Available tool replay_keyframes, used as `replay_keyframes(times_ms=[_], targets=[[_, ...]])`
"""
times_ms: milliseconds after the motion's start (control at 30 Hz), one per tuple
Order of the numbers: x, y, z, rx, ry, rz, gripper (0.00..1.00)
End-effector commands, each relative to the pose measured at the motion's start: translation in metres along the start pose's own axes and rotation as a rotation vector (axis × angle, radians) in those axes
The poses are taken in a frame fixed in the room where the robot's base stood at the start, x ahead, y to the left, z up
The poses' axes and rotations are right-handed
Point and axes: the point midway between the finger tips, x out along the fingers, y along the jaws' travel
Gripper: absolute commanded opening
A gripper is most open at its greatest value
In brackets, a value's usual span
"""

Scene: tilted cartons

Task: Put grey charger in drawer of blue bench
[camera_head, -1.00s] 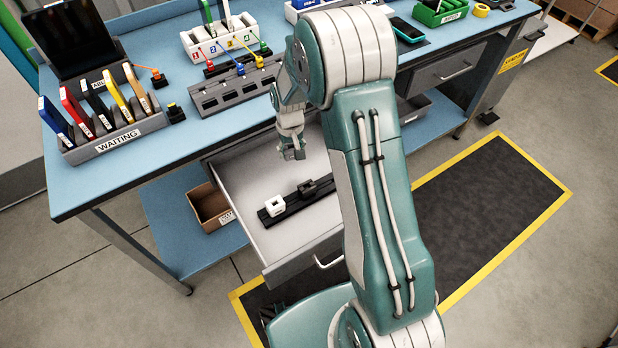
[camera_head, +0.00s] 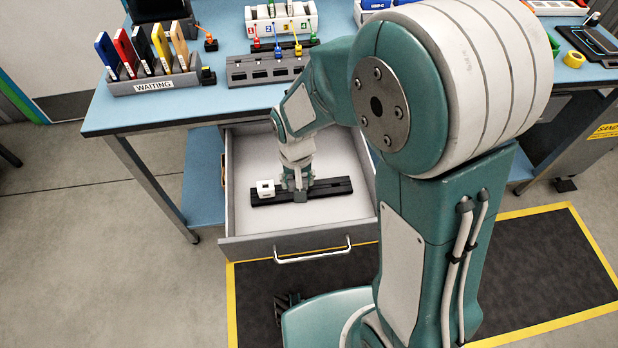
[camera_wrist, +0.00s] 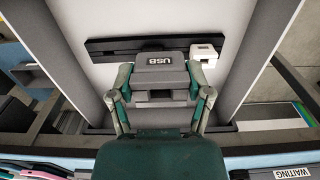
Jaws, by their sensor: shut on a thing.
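The grey charger (camera_wrist: 160,68), a block marked USB, is between the two fingers of my gripper (camera_wrist: 160,95) in the wrist view. My gripper (camera_head: 297,184) is shut on it inside the open drawer (camera_head: 245,250) of the blue bench (camera_head: 110,115). The charger is low, over or at the black rail (camera_head: 330,187) on the drawer floor. I cannot tell whether it touches the rail. A white cube-shaped block (camera_head: 265,188) sits at the rail's left end in the head view, and it also shows in the wrist view (camera_wrist: 204,51).
A rack marked WAITING (camera_head: 155,87) with several coloured upright pieces stands on the bench top. A grey slotted holder (camera_head: 265,70) is behind the drawer. The drawer walls stand close around my gripper. Drawer floor shows bare in front of the rail.

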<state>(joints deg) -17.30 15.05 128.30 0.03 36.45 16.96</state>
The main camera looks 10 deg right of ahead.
Motion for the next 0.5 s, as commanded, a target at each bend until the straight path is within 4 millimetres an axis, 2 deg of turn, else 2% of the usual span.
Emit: replay_keyframes(times_ms=[300, 400, 500], targets=[[0.03, 0.06, -0.036, 0.01, -0.002, -0.004, 0.16], [0.04, 0.077, -0.048, 0.009, -0.003, -0.002, 0.16], [0.059, 0.087, -0.055, 0.006, -0.005, -0.002, 0.16]])
